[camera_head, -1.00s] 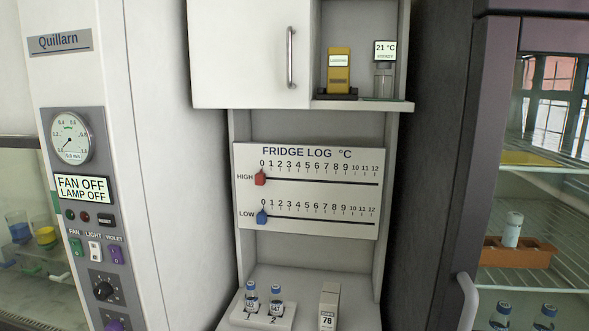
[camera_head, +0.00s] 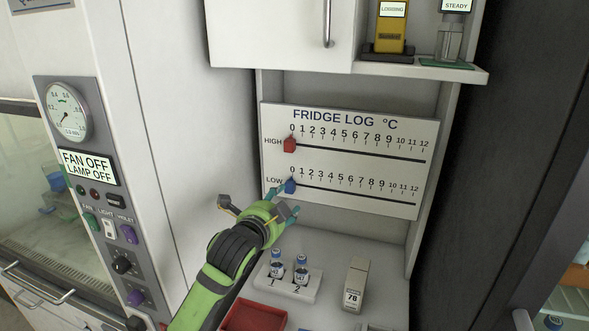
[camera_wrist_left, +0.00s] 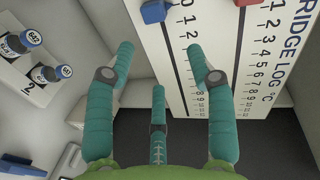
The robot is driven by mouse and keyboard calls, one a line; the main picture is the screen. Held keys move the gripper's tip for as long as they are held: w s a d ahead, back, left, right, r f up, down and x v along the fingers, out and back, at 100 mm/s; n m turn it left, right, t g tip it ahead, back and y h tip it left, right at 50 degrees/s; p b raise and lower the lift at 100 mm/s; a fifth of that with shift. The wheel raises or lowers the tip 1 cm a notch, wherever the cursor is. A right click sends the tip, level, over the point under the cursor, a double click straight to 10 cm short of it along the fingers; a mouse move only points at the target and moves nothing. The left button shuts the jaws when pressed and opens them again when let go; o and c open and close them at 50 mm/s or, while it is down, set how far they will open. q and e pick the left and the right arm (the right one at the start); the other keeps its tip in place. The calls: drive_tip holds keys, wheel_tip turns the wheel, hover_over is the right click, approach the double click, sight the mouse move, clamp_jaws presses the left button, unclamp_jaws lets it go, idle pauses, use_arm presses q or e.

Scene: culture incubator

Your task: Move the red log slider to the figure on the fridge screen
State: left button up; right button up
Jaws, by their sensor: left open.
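The fridge log board (camera_head: 350,155) has a HIGH scale and a LOW scale, both marked 0 to 12. The red slider (camera_head: 289,145) sits at 0 on the HIGH line; its edge shows at the top of the left wrist view (camera_wrist_left: 246,2). My left gripper (camera_head: 283,203) is open and empty, low at the board's left end, below the red slider and close to the blue slider (camera_head: 291,186). In the left wrist view its teal fingers (camera_wrist_left: 160,55) are spread apart. My right gripper is not in view. I see no readable fridge screen.
The blue slider is at 0 on the LOW line. Below the board stand two vials in a rack (camera_head: 288,286) and a white box marked 78 (camera_head: 355,285). A red tray (camera_head: 250,318) lies in front. A shelf with a yellow logger (camera_head: 390,28) hangs above.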

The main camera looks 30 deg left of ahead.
sight(288, 148)
use_arm(q)
wheel_tip(288, 148, up, 9)
drive_tip(key=w+a+m+t, duration=0.2)
drive_tip(key=a, duration=0.1)
drive_tip(key=shift+y, duration=0.4)
drive_tip(key=p+x, duration=0.1)
drive_tip(key=x, duration=0.1)
drive_tip(key=p+x, duration=0.1)
drive_tip(key=x, duration=0.1)
drive_tip(key=p+x, duration=0.1)
drive_tip(key=x, duration=0.1)
drive_tip(key=shift+d+r, duration=0.3)
drive_tip(key=shift+r, duration=0.05)
drive_tip(key=shift+w+a+f, duration=0.1)
drive_tip(key=shift+w, duration=0.35)
clamp_jaws()
